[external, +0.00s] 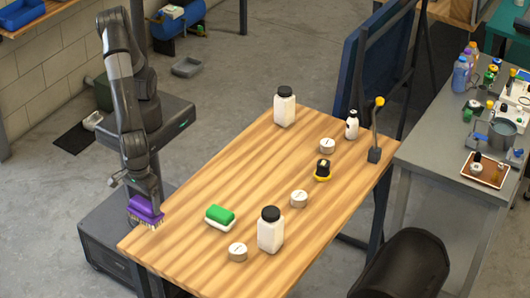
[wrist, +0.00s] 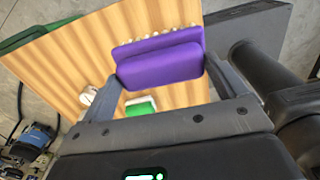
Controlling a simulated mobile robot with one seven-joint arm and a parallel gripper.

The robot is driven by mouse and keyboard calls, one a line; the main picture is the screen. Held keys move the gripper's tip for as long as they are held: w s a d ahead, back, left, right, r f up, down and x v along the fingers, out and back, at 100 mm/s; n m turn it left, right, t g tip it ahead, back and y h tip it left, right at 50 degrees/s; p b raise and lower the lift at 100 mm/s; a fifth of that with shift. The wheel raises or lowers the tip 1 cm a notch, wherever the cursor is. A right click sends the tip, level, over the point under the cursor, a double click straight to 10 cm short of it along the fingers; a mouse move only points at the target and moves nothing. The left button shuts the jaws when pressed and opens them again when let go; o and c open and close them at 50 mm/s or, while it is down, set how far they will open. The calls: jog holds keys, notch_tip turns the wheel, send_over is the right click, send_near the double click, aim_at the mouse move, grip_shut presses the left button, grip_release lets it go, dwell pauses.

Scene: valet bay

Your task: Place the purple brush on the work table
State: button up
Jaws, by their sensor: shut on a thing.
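The purple brush (external: 146,208) has a purple block body and pale bristles that point down. My gripper (external: 146,194) is shut on it at the near left corner of the wooden work table (external: 190,245). In the wrist view the purple brush (wrist: 160,58) sits between the two fingers of my gripper (wrist: 165,72), with the bristles along its far edge. The wooden table top (wrist: 70,55) shows behind it. I cannot tell whether the bristles touch the table.
A green and white sponge (external: 220,217) lies to the right of the brush. White bottles with black lids (external: 271,230), (external: 285,107) and several round white tins (external: 238,252) stand on the table.

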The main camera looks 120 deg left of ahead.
jog(key=shift+s+d, duration=0.35)
jog(key=shift+d, duration=0.1)
jog(key=shift+w+f, duration=0.1)
jog(key=shift+w+a+f, duration=0.75)
jog(key=shift+w+f, duration=0.95)
jog(key=shift+f, duration=0.1)
jog(key=shift+w+a+f, duration=0.7)
jog(key=shift+w+f, duration=1)
jog(key=shift+f, duration=0.1)
jog(key=shift+w+a+f, duration=0.75)
jog(key=shift+w+f, duration=0.95)
jog(key=shift+f, duration=0.1)
jog(key=o, duration=1)
jog(key=shift+f, duration=0.15)
jog(key=shift+o, duration=0.2)
